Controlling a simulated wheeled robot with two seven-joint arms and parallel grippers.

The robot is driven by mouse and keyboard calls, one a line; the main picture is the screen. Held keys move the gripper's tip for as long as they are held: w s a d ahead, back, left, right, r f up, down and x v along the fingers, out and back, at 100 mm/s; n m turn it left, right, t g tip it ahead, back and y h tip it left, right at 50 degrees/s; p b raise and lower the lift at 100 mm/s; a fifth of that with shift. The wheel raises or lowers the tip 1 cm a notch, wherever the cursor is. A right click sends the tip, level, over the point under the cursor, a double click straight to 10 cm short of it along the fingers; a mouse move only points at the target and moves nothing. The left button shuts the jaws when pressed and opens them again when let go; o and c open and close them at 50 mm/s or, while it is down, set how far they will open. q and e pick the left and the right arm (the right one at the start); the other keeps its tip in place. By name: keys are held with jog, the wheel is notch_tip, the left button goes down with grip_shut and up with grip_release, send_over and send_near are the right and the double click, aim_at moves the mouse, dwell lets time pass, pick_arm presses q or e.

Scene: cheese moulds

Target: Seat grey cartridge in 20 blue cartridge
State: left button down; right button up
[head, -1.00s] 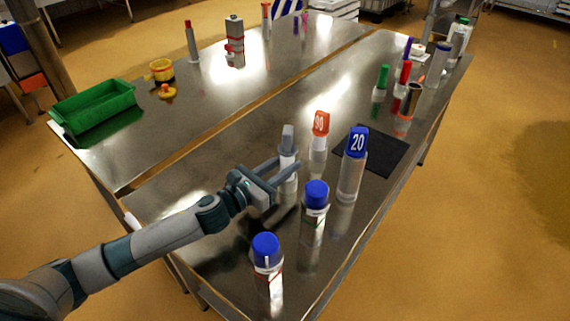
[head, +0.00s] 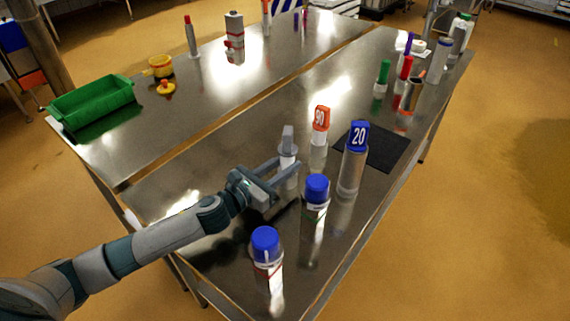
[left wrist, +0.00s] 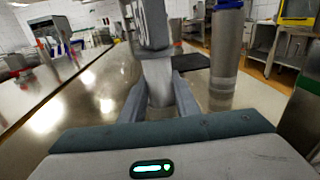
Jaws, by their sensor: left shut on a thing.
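The grey cartridge (head: 288,140) stands upright on the front steel table, with a grey top and a paler lower body. My left gripper (head: 286,170) is shut around its lower body. In the left wrist view the grey cartridge (left wrist: 153,30) stands between the fingers (left wrist: 160,95). The two cartridges are apart. My right gripper is not in view.
An orange-topped 90 cartridge (head: 320,122) stands just behind the grey one. Two blue-capped bottles (head: 316,190) (head: 265,245) stand in front. A black mat (head: 385,148) lies behind the 20 cartridge. A green tray (head: 93,105) sits on the far table.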

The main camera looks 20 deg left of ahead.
pick_arm(q)
jog(key=shift+f+b, duration=0.6)
jog(key=shift+f, duration=0.25)
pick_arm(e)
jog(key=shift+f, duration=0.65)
pick_arm(q)
jog(key=c, duration=1.3)
grip_release()
jog(key=shift+f, duration=0.1)
jog(key=shift+s, duration=0.1)
jog(key=shift+f, duration=0.1)
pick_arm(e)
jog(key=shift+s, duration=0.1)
